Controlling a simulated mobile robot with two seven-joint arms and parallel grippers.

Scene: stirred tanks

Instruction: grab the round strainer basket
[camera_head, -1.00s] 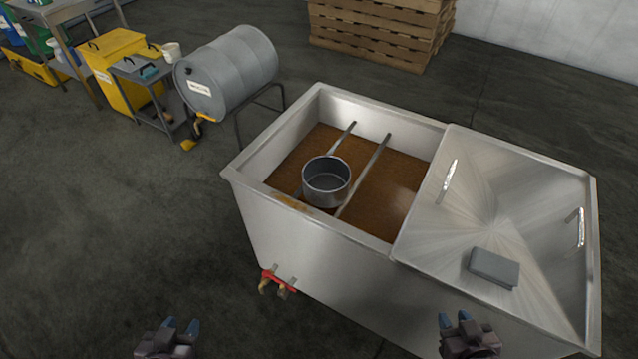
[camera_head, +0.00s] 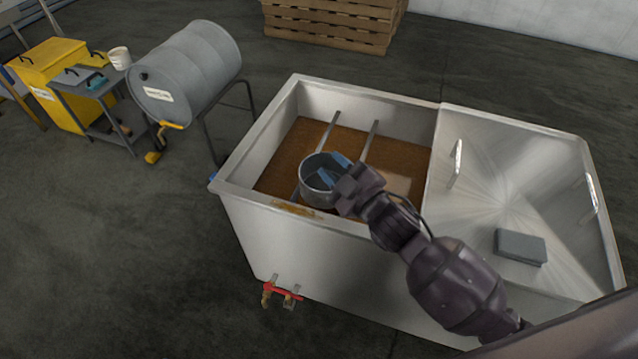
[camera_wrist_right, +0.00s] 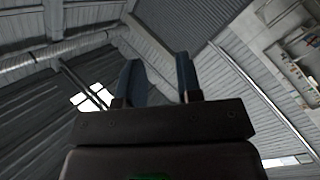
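The round strainer basket (camera_head: 316,193) is a grey metal pot shape. It sits at two rails (camera_head: 369,142) across the open left part of the steel tank (camera_head: 300,245), over brown contents. My right gripper (camera_head: 334,169) overlaps the basket's right side in the head view, with its blue fingers in front of the opening. In the right wrist view the same gripper (camera_wrist_right: 160,82) has its fingers apart with nothing between them. Only roof and walls show behind them, no basket, so contact with the rim cannot be told. My left gripper is out of view.
A steel lid (camera_head: 500,190) covers the tank's right part, with handles and a grey box (camera_head: 520,245) on it. A red-handled valve (camera_head: 283,291) sticks out low in front. A grey drum (camera_head: 190,75) and a trolley (camera_head: 105,100) stand left. Floor on the left is free.

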